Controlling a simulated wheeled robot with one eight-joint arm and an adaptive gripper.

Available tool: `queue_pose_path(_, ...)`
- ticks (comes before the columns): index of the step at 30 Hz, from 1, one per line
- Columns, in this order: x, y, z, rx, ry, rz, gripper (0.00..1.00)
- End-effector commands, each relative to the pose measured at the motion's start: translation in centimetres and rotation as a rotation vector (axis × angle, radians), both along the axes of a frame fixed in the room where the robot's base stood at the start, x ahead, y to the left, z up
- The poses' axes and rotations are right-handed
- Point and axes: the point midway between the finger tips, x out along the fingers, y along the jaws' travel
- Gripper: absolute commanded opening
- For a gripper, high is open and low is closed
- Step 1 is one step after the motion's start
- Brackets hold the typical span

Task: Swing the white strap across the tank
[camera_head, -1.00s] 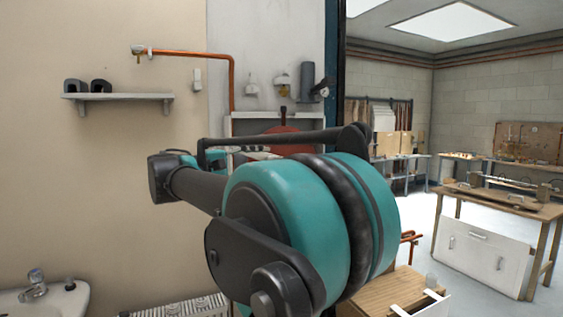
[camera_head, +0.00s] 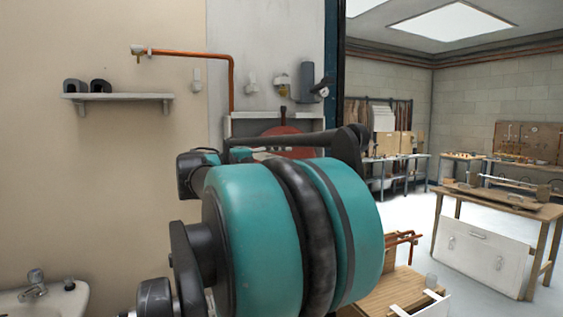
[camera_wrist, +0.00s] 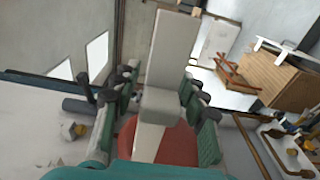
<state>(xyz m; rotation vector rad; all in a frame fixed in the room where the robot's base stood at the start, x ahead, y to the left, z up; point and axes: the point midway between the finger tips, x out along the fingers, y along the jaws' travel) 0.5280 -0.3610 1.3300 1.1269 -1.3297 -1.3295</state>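The white strap (camera_wrist: 172,52) is a pale flat bar in the wrist view, running up the picture from a blocky part in front of the tank. The red tank (camera_wrist: 178,147) shows behind it, low in the picture. In the head view only parts of the red tank (camera_head: 276,131) show behind my arm, and the strap is not clearly seen. My gripper (camera_wrist: 161,78) has dark, green-padded fingers standing apart, one on each side of the strap's blocky part. Gaps seem to show beside the strap; contact cannot be told. In the head view my arm hides the gripper.
A pale cabinet frame (camera_head: 240,122) surrounds the tank. A copper pipe (camera_head: 231,80) runs down to it. A dark blue post (camera_head: 332,60) stands right of it. A wooden cabinet (camera_head: 400,292) is at lower right, a sink (camera_head: 60,300) at lower left.

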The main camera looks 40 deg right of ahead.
Motion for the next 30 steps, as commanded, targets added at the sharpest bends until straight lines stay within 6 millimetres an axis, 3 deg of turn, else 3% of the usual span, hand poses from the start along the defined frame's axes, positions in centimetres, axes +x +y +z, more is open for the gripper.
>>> queue_pose_path(1,0.00,0.01,0.00,0.000,0.000,0.000,0.33)
queue_pose_path(9,0.00,0.02,-0.01,0.000,0.000,0.000,0.00)
queue_pose_path(30,-0.01,0.01,-0.05,0.001,0.000,0.001,0.00)
